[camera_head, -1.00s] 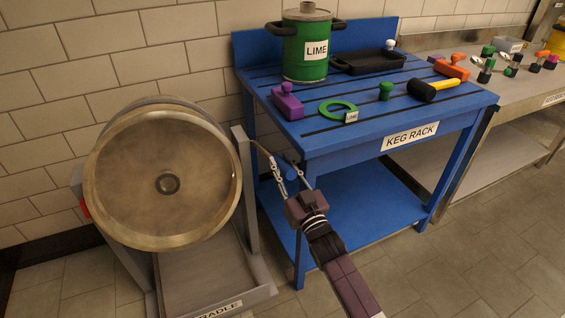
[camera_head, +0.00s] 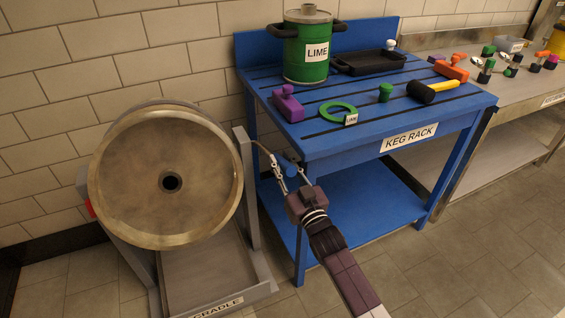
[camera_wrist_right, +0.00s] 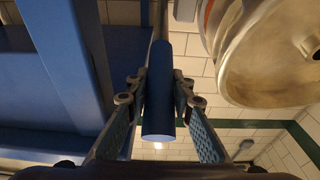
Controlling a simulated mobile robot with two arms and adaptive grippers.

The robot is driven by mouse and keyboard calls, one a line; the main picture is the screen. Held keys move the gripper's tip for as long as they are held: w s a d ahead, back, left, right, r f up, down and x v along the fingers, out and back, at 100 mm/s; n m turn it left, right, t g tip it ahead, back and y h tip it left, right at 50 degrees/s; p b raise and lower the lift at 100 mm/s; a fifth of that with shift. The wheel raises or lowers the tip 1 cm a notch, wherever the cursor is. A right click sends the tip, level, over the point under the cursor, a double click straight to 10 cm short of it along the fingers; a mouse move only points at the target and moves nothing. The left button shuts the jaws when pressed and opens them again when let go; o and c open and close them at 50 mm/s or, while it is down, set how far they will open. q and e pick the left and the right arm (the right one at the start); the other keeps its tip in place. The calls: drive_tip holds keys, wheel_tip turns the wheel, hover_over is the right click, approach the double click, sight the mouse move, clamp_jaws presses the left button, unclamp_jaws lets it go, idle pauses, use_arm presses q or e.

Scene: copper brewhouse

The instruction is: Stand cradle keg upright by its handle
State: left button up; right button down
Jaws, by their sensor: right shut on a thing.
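A large bronze-coloured keg (camera_head: 130,200) lies on its side in the grey cradle (camera_head: 258,210), its round end with a dark centre hole facing me. Part of it shows at the upper right of the right wrist view (camera_wrist_right: 265,60). A blue handle (camera_wrist_right: 159,85) sits on a thin rod beside the cradle's right post. My right gripper (camera_head: 287,173) is shut on this handle, with a finger on each side of it in the right wrist view. My left gripper is out of view.
The blue keg rack (camera_head: 345,140) stands close to the right of the handle and my right arm. It carries a green LIME keg (camera_head: 307,65), a black tray (camera_head: 368,62), a mallet (camera_head: 423,92) and small parts. Tiled floor (camera_head: 480,245) is clear at lower right.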

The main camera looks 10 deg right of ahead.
drive_tip(key=shift+r, duration=0.15)
drive_tip(key=c, duration=2)
unclamp_jaws()
drive_tip(key=shift+o, duration=0.2)
drive_tip(key=v, duration=1.2)
